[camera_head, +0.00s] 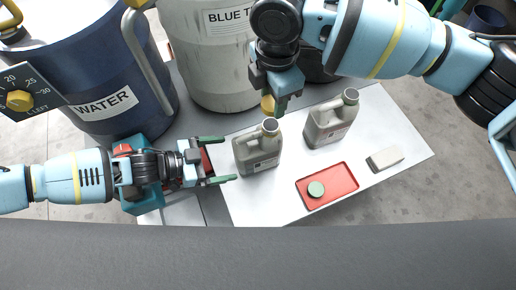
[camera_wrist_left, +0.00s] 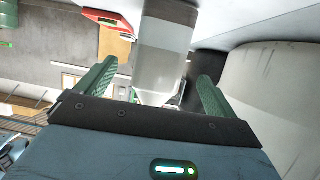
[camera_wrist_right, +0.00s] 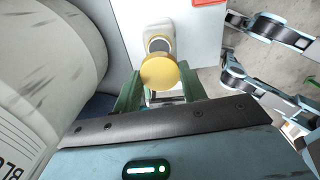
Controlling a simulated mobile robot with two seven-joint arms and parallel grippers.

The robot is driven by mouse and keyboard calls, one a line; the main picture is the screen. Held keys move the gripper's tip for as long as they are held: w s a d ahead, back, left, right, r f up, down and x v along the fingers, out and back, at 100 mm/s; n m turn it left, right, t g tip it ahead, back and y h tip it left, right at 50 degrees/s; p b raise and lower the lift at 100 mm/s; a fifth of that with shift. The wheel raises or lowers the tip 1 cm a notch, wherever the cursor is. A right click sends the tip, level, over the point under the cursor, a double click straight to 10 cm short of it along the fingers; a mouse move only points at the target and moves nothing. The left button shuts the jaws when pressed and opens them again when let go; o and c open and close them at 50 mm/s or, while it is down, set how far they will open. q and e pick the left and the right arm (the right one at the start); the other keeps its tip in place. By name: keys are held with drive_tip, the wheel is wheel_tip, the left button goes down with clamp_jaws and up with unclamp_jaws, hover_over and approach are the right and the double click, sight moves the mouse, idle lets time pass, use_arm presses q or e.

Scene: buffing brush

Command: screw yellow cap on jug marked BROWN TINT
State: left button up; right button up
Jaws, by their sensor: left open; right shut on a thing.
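The yellow cap (camera_wrist_right: 159,73) is held between the fingertips of my right gripper (camera_wrist_right: 160,88); it also shows in the head view (camera_head: 267,104). It is near the mouth of the left grey jug (camera_head: 257,152), and I cannot tell the exact gap. That jug stands upright; its label is too small to read. My left gripper (camera_head: 226,160) is open at the jug's left side. In the left wrist view the jug (camera_wrist_left: 165,45) shows beyond and between the open fingers. A second grey jug (camera_head: 328,124) stands to the right, its label also unreadable.
A red tray (camera_head: 343,190) with a green cap (camera_head: 316,189) lies on the white board (camera_head: 260,205). A white block (camera_head: 385,158) lies at right. A blue WATER drum (camera_head: 85,70) and a white BLUE-labelled drum (camera_head: 205,60) stand behind. The board between tray and front edge is clear.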

use_arm(q)
drive_tip(key=shift+x, duration=3.8)
drive_tip(key=c, duration=1.4)
drive_tip(key=shift+c, duration=0.3)
use_arm(e)
hover_over(271, 125)
drive_tip(key=shift+f, duration=2.5)
